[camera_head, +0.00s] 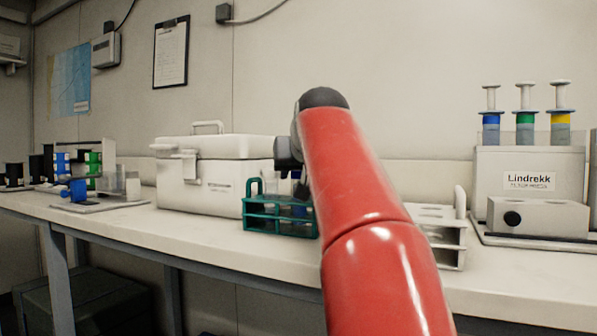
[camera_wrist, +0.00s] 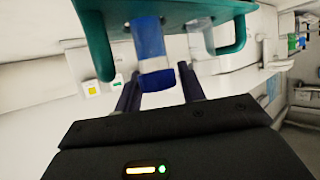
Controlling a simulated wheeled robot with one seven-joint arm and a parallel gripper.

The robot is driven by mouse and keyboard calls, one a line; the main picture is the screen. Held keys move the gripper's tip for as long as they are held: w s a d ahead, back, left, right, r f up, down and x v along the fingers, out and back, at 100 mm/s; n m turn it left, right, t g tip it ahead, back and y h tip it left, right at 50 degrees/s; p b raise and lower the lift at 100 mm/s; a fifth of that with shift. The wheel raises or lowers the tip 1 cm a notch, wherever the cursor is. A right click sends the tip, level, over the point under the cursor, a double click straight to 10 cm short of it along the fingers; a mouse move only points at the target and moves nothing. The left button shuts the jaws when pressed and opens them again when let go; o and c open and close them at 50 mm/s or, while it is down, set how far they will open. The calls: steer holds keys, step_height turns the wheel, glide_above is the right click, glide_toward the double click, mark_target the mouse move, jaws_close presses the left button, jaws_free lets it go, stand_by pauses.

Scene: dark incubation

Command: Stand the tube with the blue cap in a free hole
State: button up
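The tube with the blue cap (camera_wrist: 151,40) stands in the green rack (camera_wrist: 183,10), which appears upside down at the top of the wrist view. The tube's capped end points toward my gripper (camera_wrist: 160,80). My gripper's two dark fingers are apart, one on each side of the tube's end, with small gaps visible. In the head view, my gripper (camera_head: 286,156) is just above the green rack (camera_head: 268,222), partly hidden behind my red arm. A second, clear tube (camera_wrist: 203,36) stands beside the blue one. A white rack (camera_head: 450,236) with holes in its top is partly hidden by my arm.
A white cool box (camera_head: 215,175) stands left of the green rack. A Lindrekk machine (camera_head: 530,180) with capped syringe-like pieces stands at the right. Smaller equipment (camera_head: 85,180) is at the far left. The bench front (camera_head: 225,245) is clear.

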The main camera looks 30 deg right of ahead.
steer(key=shift+r, duration=0.2)
steer(key=p+v, duration=0.1)
steer(key=v, duration=1.1)
steer(key=shift+r, duration=0.4)
